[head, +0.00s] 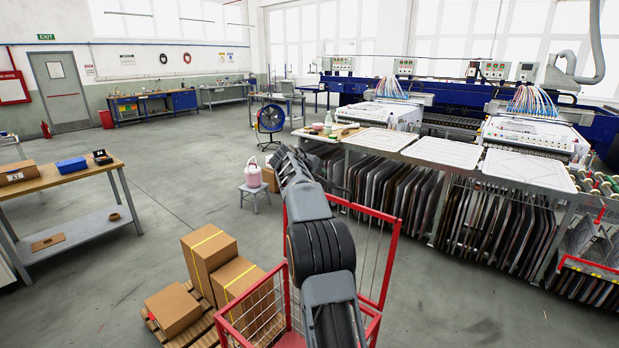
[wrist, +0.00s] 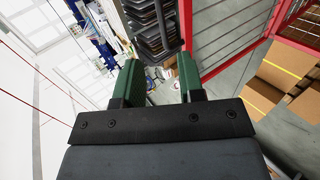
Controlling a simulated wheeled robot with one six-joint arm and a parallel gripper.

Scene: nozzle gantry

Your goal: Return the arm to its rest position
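My gripper (wrist: 159,78) shows in the wrist view with two green fingers apart. The gap between the fingers is empty. In the head view my arm reaches up the middle of the picture, away from the camera, above a red wire cage cart (head: 376,262). The arm's far end is near the pink container on the stool in the picture; the gripper fingers cannot be made out there. The wrist view is tilted and shows red cart bars (wrist: 187,22) just beyond the fingers.
Cardboard boxes (head: 208,258) stand on a pallet left of the cart. A stool (head: 255,194) holds a pink container (head: 253,175). A rack of dark frames (head: 470,215) under white panels (head: 443,152) lies to the right. A workbench (head: 62,178) stands left. Open floor lies between.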

